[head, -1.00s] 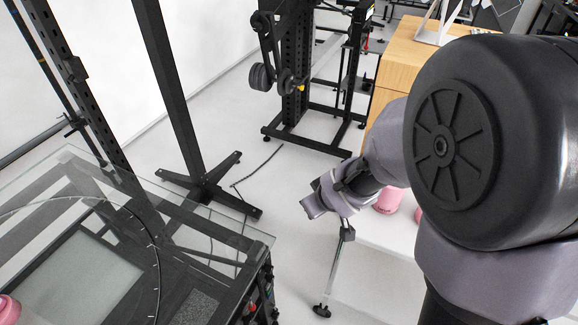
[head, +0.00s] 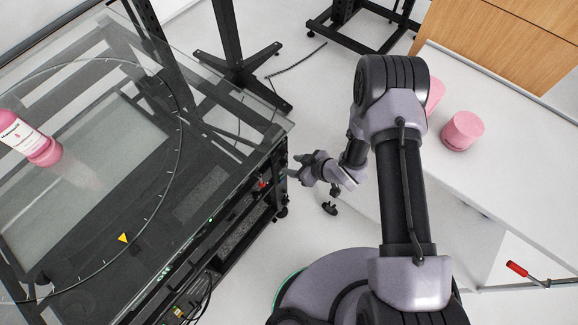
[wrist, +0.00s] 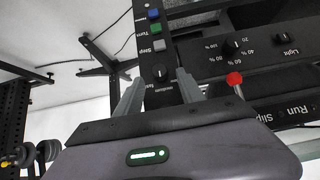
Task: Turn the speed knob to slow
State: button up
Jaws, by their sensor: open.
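The small black speed knob (wrist: 160,72) sits on the dark control panel, with "medium" and "fast" lettering beside it in the wrist view. Its pointer setting is too small to tell. My gripper (wrist: 158,78) is open, its two fingers on either side of the knob in the picture; I cannot tell whether they touch it. In the head view my gripper (head: 291,167) is at the right edge of the glass-topped turntable frame (head: 265,120). The knob cannot be made out there.
Blue (wrist: 153,13), green (wrist: 155,28) and grey (wrist: 158,45) buttons line up beyond the knob. A percent dial (wrist: 229,47), light switch (wrist: 283,38) and red-tipped control (wrist: 234,78) are to the right.

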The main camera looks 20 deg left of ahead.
aim_at(285, 166)
jog(key=shift+b+x, duration=0.35)
jog(key=shift+x, duration=1.4)
grip_shut()
jog(key=t+b, duration=0.1)
jog(key=n+t+h+b, duration=0.1)
jog(key=n+t+b, duration=0.1)
jog(key=b, duration=0.1)
jog(key=shift+s+a+f+t, duration=0.1)
jog(key=shift+s+f+t, duration=0.2)
jog(key=shift+s, duration=0.1)
jog(key=n+t+b, duration=0.1)
jog(key=t+b, duration=0.1)
jog(key=b, duration=0.1)
jog(key=shift+s+h+b, duration=0.15)
jog(key=shift+h+b, duration=0.2)
jog(key=shift+h, duration=0.05)
jog(key=shift+n+t+b, duration=0.3)
jog(key=shift+t+b, duration=0.1)
jog(key=shift+r+t, duration=0.1)
jog(key=shift+t, duration=0.2)
